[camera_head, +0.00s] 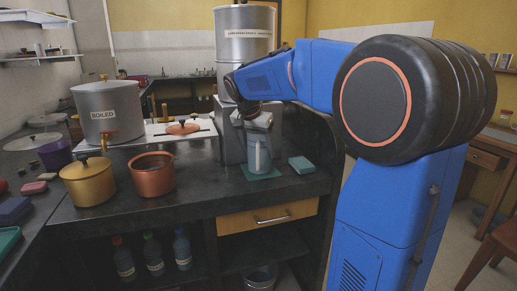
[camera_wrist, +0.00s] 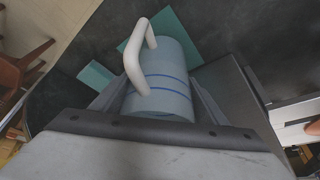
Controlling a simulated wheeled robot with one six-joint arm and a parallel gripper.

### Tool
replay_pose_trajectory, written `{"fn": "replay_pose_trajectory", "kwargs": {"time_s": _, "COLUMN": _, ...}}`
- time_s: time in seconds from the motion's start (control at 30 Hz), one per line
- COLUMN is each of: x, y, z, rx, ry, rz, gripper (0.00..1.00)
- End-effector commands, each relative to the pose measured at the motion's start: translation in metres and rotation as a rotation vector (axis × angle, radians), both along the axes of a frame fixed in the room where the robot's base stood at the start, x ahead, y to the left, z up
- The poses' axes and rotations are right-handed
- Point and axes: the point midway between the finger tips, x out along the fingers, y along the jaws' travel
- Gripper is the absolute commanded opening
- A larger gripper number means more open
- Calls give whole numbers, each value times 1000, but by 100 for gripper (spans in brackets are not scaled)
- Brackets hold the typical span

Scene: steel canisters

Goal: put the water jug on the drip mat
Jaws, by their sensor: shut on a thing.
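The water jug (camera_head: 259,153) is pale blue-grey; in the wrist view the jug (camera_wrist: 165,75) shows a white handle and blue stripes. My gripper (camera_head: 258,122) is shut on the jug's upper part, with one finger on each side. The jug looks upright in the head view. A flat teal mat (camera_head: 276,173), taken as the drip mat, lies on the dark counter at the jug's base. The mat also shows beyond the jug in the wrist view (camera_wrist: 178,27). I cannot tell whether the jug's base touches it.
A small teal block (camera_head: 301,164) lies just right of the mat. A tall steel canister (camera_head: 244,40) stands on a dark stand (camera_head: 230,145) behind the jug. A copper pot (camera_head: 152,178), a gold pot (camera_head: 88,185) and a large "BOILED" pot (camera_head: 108,112) stand left.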

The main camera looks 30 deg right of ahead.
Motion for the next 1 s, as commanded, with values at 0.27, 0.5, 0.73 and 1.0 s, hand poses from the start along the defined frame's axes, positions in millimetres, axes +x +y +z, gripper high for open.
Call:
{"fn": "replay_pose_trajectory", "kwargs": {"time_s": 0.27, "x": 0, "y": 0, "z": -2, "rx": -1, "ry": 1, "rz": 0, "gripper": 86}}
{"fn": "replay_pose_trajectory", "kwargs": {"time_s": 0.5, "x": 0, "y": 0, "z": 1, "rx": 0, "ry": 0, "rz": 0, "gripper": 86}}
{"fn": "replay_pose_trajectory", "kwargs": {"time_s": 0.73, "x": -6, "y": 9, "z": 28, "rx": -1, "ry": -3, "rz": 1, "gripper": 86}}
{"fn": "replay_pose_trajectory", "kwargs": {"time_s": 1.0, "x": -17, "y": 26, "z": 76, "rx": 0, "ry": -2, "rz": 1, "gripper": 86}}
